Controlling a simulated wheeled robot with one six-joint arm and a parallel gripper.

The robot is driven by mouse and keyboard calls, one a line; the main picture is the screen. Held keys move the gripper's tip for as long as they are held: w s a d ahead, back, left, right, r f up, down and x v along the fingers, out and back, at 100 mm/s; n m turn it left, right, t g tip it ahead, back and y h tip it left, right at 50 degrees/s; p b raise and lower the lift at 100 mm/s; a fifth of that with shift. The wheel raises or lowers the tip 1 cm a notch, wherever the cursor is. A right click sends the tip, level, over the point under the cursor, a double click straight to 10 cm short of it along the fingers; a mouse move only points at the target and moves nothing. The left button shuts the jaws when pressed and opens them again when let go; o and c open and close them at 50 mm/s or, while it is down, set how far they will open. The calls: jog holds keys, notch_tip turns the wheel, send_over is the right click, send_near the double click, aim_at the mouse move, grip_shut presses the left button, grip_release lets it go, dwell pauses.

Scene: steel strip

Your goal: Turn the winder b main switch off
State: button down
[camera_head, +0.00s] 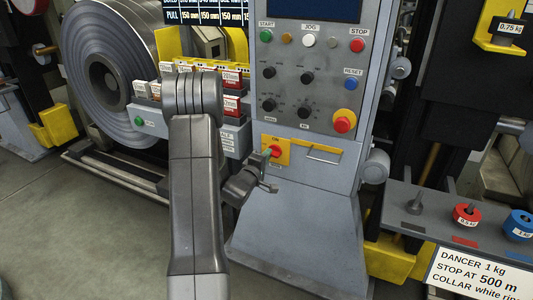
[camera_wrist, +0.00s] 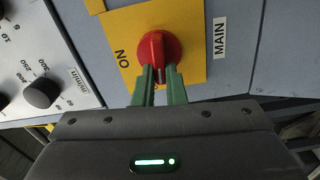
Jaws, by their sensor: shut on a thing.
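The main switch is a red rotary knob (camera_wrist: 158,48) on a yellow plate (camera_wrist: 190,20), marked ON on one side, with a MAIN label (camera_wrist: 220,38) beside the plate. The knob also shows in the head view (camera_head: 275,151), low on the grey control cabinet. My gripper (camera_wrist: 161,78) is shut on the knob, with one green finger on each side of its handle. In the wrist view the handle and its pale mark point down the picture, roughly at right angles to the ON side.
The cabinet front (camera_head: 310,100) carries several buttons and dials above the switch, including a red stop button (camera_head: 343,121) on yellow. A bar handle (camera_head: 323,154) is right of the switch. A large steel coil (camera_head: 105,75) stands left. Weights (camera_head: 466,215) sit on a shelf at right.

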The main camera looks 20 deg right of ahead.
jog(key=shift+n, duration=0.6)
jog(key=shift+f, duration=0.1)
jog(key=c, duration=1.5)
grip_release()
jog(key=shift+p, duration=0.3)
jog(key=v, duration=1.3)
jog(key=shift+s+a, duration=0.25)
jog(key=shift+a, duration=0.1)
